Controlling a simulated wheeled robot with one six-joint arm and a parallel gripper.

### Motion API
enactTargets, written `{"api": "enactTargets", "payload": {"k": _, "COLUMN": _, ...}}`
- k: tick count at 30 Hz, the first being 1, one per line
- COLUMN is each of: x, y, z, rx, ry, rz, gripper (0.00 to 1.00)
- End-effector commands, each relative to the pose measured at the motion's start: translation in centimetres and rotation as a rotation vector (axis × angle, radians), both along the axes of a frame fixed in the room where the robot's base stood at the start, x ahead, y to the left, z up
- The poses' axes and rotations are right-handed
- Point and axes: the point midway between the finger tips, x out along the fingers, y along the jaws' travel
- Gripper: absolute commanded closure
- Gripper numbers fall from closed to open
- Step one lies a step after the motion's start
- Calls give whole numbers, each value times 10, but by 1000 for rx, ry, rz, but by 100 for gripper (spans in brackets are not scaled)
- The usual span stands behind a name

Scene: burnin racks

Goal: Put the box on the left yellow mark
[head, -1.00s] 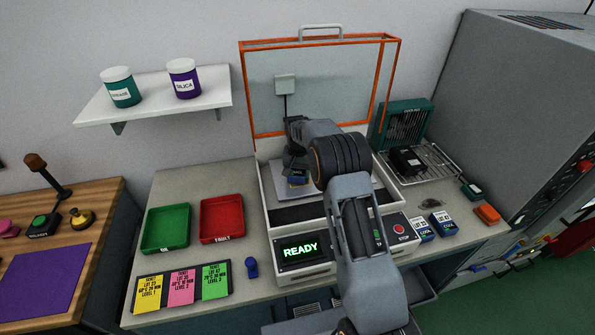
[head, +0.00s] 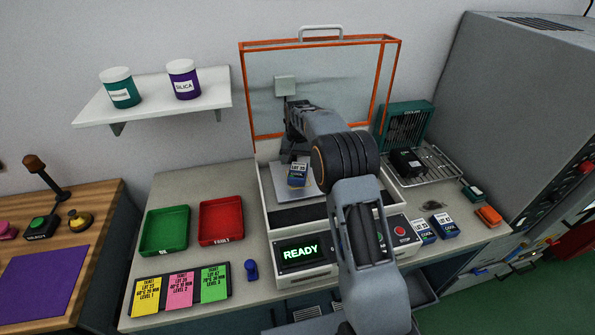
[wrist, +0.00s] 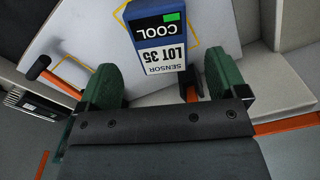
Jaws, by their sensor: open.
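The box (head: 297,175), blue and white with a "LOT 35 COOL" label, rests on the pale plate (head: 310,188) inside the open orange-framed machine. In the wrist view the box (wrist: 158,35) appears upside down, with a green patch on its label. Yellow outlines show on the plate: one mark (wrist: 67,60) is left of the box, and yellow lines (wrist: 197,32) run close around the box itself. My gripper (wrist: 162,66) is open, its green-padded fingers apart on either side of the box's near end, with gaps visible. In the head view my arm hides part of the plate.
The raised clear lid (head: 320,85) stands behind my arm. Two similar blue-white boxes (head: 433,228) sit right of the READY panel (head: 303,252). Green (head: 165,230) and red (head: 221,218) trays lie to the left. A wire rack (head: 430,165) is at right.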

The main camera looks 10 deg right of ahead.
Motion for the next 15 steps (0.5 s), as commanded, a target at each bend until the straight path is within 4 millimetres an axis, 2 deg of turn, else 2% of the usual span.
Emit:
{"api": "enactTargets", "payload": {"k": 6, "x": 1, "y": 0, "z": 37, "rx": 0, "ry": -3, "rz": 0, "gripper": 9}}
{"api": "enactTargets", "payload": {"k": 15, "x": -5, "y": 0, "z": 68, "rx": 0, "ry": -11, "rz": 8, "gripper": 9}}
